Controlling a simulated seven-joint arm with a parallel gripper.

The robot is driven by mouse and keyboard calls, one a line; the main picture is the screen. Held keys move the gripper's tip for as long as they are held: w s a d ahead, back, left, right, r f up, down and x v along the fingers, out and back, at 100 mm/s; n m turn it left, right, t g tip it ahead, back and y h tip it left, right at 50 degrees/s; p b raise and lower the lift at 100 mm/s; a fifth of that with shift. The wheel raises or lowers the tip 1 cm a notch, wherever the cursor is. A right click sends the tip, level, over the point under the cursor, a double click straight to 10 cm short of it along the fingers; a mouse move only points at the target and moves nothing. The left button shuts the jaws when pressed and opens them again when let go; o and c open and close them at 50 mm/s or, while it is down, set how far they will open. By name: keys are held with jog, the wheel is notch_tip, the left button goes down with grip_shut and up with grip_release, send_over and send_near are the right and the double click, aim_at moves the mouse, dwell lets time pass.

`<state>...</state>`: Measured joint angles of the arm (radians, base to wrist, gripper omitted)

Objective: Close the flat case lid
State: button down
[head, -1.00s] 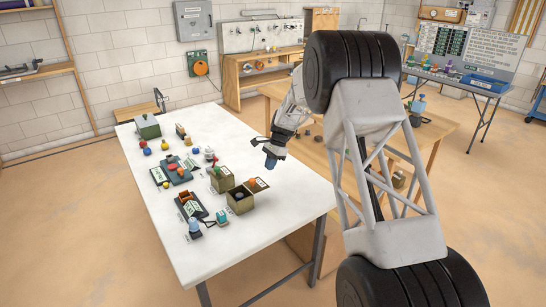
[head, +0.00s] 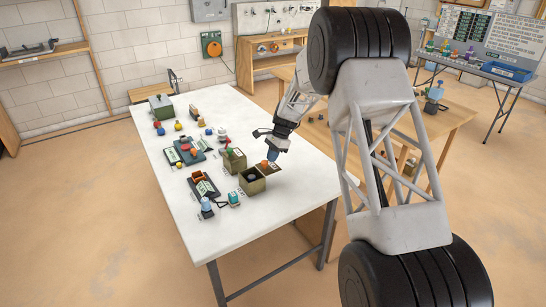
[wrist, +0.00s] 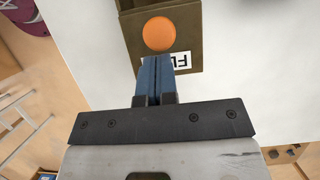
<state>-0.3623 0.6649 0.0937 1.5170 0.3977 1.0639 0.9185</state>
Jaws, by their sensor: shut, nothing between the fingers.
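The flat case (head: 253,186) is an olive box standing open near the right edge of the white table. Its olive lid (head: 277,170) is folded out on the side toward my arm and bears an orange round knob (head: 264,163). In the wrist view the lid (wrist: 187,30) shows the orange knob (wrist: 159,34) and a white label reading "FL", partly covered by my fingers. My gripper (head: 271,155) is shut and empty, its blue fingertips (wrist: 156,58) over the lid's outer edge, beside the knob. I cannot tell whether they touch the lid.
Another olive case (head: 236,162) stands just behind the flat case. A dark tray (head: 205,189), a blue bottle (head: 207,208) and several small objects lie to the left. The white table (head: 235,248) is clear at its front. A wooden table (head: 452,115) stands to the right.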

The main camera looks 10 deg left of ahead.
aim_at(263, 163)
jog(key=s+a, duration=0.6)
jog(key=shift+w+d, duration=0.15)
jog(key=w+d, duration=0.3)
jog(key=v, duration=0.9)
jog(key=shift+r, duration=0.5)
